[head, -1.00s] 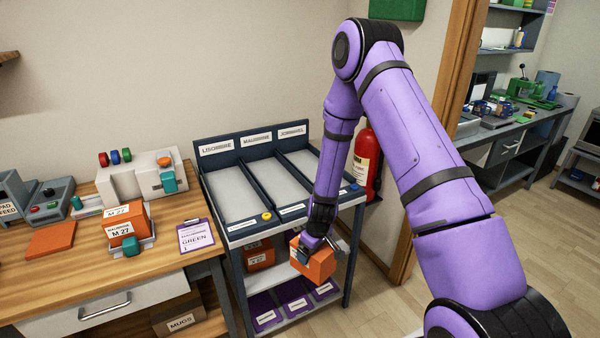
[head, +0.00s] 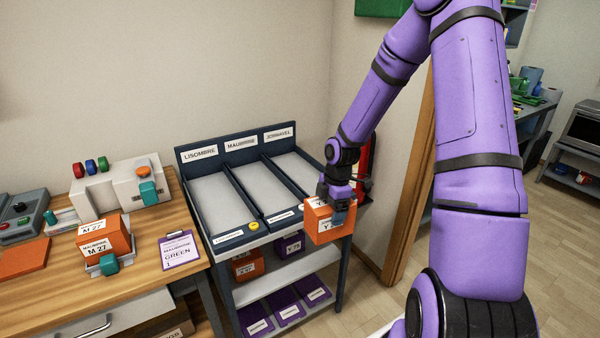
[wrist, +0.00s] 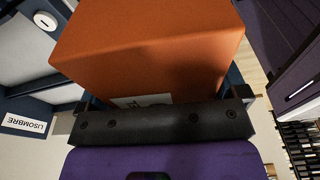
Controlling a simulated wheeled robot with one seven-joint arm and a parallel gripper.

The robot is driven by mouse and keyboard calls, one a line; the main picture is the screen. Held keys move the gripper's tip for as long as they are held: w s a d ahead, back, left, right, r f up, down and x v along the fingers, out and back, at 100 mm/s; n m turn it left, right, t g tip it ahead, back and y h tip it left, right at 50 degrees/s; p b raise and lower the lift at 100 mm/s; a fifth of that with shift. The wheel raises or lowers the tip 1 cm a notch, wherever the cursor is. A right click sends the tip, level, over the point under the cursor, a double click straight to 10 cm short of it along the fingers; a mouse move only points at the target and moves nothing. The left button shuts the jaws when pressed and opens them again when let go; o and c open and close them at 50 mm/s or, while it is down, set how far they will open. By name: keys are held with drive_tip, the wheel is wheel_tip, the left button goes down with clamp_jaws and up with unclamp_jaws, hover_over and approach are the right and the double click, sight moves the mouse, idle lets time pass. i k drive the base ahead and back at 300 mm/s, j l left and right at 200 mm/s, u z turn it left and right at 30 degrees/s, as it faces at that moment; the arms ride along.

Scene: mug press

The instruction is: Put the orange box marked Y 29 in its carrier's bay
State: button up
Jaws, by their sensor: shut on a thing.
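An orange box (head: 326,228) with a white label, whose visible part begins with Y, is held in my gripper (head: 341,212). The box hangs at the front right corner of the rack, in front of the right-hand bay (head: 295,173), marked JORNAVEL. To its left are the MAUBRINE bay (head: 262,187) and the LISOMBRE bay (head: 218,203). All three sloping bays look empty where visible. In the wrist view the orange box (wrist: 150,45) fills the top middle, against the dark gripper bar, with its label mostly hidden.
Under the bays, a shelf holds an orange box (head: 247,266) and a purple box (head: 290,245); purple bins (head: 285,308) sit lower. The wooden bench (head: 150,262) at left carries another orange box marked M 27 (head: 104,238) and a clipboard (head: 178,249). A red extinguisher stands behind my arm.

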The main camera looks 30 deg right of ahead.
sight(311, 182)
drive_tip(key=i+l, duration=0.25)
drive_tip(key=i, duration=0.15)
drive_tip(key=i+l, duration=0.2)
drive_tip(key=i, duration=0.2)
drive_tip(key=i+l, duration=0.25)
drive_tip(key=i, duration=0.15)
